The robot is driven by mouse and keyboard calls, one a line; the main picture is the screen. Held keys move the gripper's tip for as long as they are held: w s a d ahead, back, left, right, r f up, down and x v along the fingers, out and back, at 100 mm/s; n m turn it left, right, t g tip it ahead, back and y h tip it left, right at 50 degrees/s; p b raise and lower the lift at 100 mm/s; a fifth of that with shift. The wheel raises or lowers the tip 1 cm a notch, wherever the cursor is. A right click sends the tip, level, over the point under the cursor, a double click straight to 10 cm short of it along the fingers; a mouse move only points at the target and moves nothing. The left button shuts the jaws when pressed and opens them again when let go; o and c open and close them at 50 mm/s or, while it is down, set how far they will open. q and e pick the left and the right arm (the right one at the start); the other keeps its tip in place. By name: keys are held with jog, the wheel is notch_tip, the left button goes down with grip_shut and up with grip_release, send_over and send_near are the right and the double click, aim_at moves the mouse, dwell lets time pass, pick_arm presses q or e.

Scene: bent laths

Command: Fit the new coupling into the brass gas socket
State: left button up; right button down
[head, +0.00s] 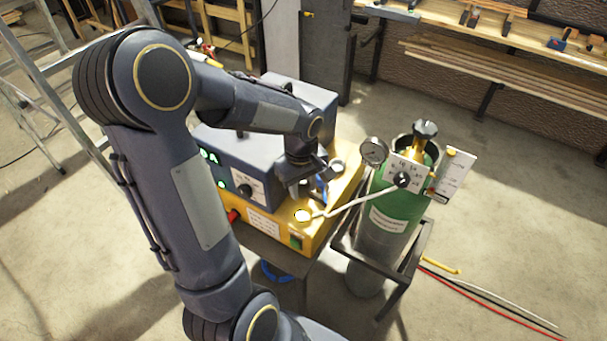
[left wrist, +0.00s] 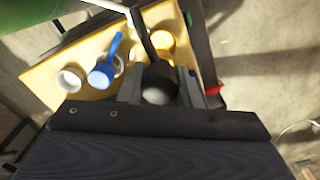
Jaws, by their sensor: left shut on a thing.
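My left gripper (head: 301,191) is over the front part of the yellow panel (head: 345,190). In the left wrist view its fingers (left wrist: 160,88) are shut on a dark grey round coupling (left wrist: 158,84), with a dark stem leading up from it. The brass socket (head: 303,215) is a bright ring on the panel; in the wrist view the socket (left wrist: 162,40) lies just beyond the coupling, partly covered by the stem. The coupling appears apart from the socket; its height above the panel is unclear. My right gripper is not in view.
A blue plug (left wrist: 105,70) and a white ring (left wrist: 70,79) are beside the socket. A pale hose (head: 352,202) runs from the green gas cylinder (head: 400,200) toward the socket area. A red knob (head: 233,216) is at the panel's left. A stepladder (head: 50,60) stands at left.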

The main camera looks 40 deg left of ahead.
aim_at(303, 200)
pick_arm(q)
jog(key=shift+f+b, duration=1.95)
jog(key=shift+f, duration=0.7)
jog(key=shift+f+b, duration=0.7)
jog(key=shift+f, duration=0.15)
jog(key=shift+f+b, duration=0.15)
jog(key=shift+b, duration=0.35)
jog(key=o, duration=1.1)
notch_tip(303, 200, up, 8)
jog(key=shift+f, duration=0.1)
jog(key=s+d+r+m+t+h, duration=0.3)
jog(key=s+d+m+t, duration=0.2)
jog(key=s+d+m, duration=0.6)
jog(key=s+m, duration=0.1)
jog(key=s, duration=0.2)
jog(key=shift+r+h, duration=0.4)
